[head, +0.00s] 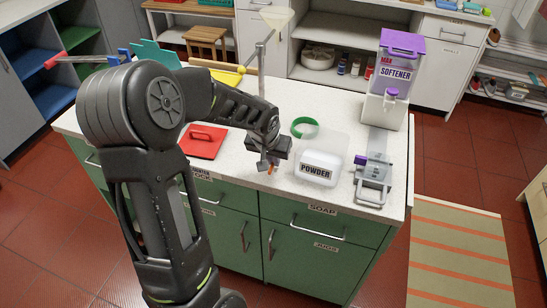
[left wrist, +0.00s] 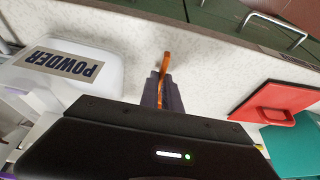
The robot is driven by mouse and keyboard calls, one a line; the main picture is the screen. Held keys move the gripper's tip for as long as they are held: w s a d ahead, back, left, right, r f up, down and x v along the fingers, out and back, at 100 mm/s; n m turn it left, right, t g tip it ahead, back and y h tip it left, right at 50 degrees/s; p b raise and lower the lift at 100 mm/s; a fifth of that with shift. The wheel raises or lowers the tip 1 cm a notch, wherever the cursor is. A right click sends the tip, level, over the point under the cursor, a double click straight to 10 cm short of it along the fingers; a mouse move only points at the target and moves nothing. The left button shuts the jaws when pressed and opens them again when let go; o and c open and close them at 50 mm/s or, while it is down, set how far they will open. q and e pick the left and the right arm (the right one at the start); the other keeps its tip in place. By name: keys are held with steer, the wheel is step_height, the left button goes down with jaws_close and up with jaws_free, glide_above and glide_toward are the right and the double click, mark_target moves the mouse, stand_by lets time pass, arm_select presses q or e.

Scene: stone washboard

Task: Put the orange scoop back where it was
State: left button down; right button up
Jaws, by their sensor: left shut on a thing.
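My left gripper (head: 266,164) is over the front part of the white counter, just left of the white POWDER tub (head: 314,178). It is shut on the orange scoop (head: 271,169), of which only a small part shows below the fingers. In the left wrist view, the scoop (left wrist: 166,62) is a thin orange strip between the gripper's fingers (left wrist: 164,92), sticking out past their tips over the bare counter. The POWDER tub (left wrist: 72,60) is at the left there. My right gripper is not in view.
A green ring (head: 305,127) is behind the tub. A purple-topped softener dispenser (head: 398,65) stands at the back right, a grey device (head: 375,180) at the front right. The counter's front edge is close.

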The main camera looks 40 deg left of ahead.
arm_select(q)
steer(key=shift+f, duration=0.15)
steer(key=c, duration=1.6)
jaws_free()
steer(key=shift+o, duration=0.2)
steer(key=shift+r, duration=0.55)
steer(key=b+v, duration=0.1)
steer(key=v, duration=1)
steer(key=shift+r, duration=0.15)
steer(key=shift+s+d, duration=0.15)
